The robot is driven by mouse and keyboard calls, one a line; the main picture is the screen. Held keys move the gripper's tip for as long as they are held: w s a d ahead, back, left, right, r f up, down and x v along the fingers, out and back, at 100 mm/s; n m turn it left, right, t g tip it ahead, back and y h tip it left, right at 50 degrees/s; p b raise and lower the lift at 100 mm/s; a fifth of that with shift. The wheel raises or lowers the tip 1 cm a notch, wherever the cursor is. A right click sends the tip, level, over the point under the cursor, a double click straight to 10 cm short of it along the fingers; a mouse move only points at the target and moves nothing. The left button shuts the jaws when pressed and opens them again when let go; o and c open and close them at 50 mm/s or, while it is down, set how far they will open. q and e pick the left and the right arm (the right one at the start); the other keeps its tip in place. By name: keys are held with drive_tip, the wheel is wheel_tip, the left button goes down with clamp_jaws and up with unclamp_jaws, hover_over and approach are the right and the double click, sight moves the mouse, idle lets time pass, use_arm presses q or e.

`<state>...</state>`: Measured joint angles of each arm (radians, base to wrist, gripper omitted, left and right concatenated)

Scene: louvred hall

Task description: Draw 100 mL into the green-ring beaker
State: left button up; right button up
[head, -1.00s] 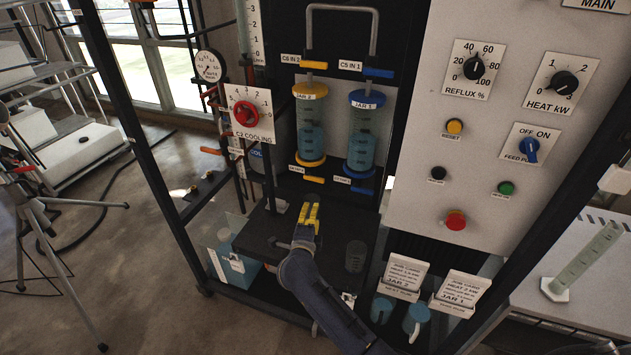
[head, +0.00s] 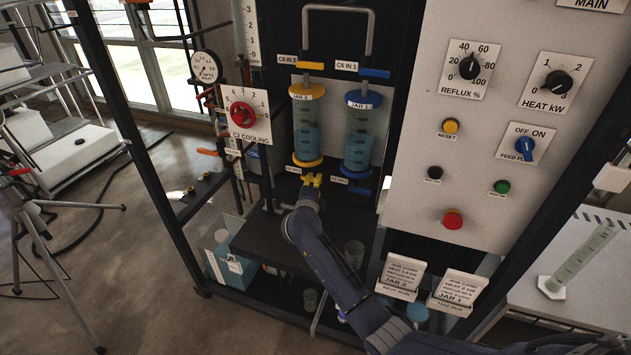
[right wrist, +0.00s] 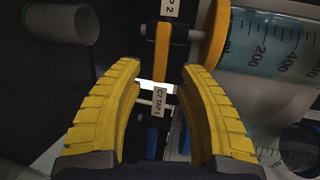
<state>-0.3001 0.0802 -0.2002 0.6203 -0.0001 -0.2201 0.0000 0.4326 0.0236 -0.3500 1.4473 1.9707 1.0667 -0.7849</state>
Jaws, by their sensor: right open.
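Jar 2 (head: 306,130), with yellow caps, and jar 1 (head: 358,135), with blue caps, hang on the rack, each part-filled with blue liquid. My right gripper (head: 311,180) is open just below jar 2. In the right wrist view its yellow fingers (right wrist: 160,95) stand apart, with the yellow tap lever (right wrist: 163,45) beyond them, not gripped. The blue tap lever (head: 359,190) is under jar 1. A clear beaker (head: 354,255) stands on the dark shelf. A grey glass vessel (right wrist: 62,22) shows in the right wrist view. My left gripper is not in view.
A control panel (head: 480,200) with knobs and buttons is to the right. Job cards (head: 402,276) stand below it. A small glass (head: 310,298) and a tank of blue liquid (head: 222,252) are low down. A rack post (head: 135,150) bounds the left side.

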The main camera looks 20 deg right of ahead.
drive_tip(key=shift+x, duration=0.9)
drive_tip(key=shift+w, duration=0.1)
drive_tip(key=shift+x, duration=0.85)
drive_tip(key=shift+o, duration=0.2)
clamp_jaws()
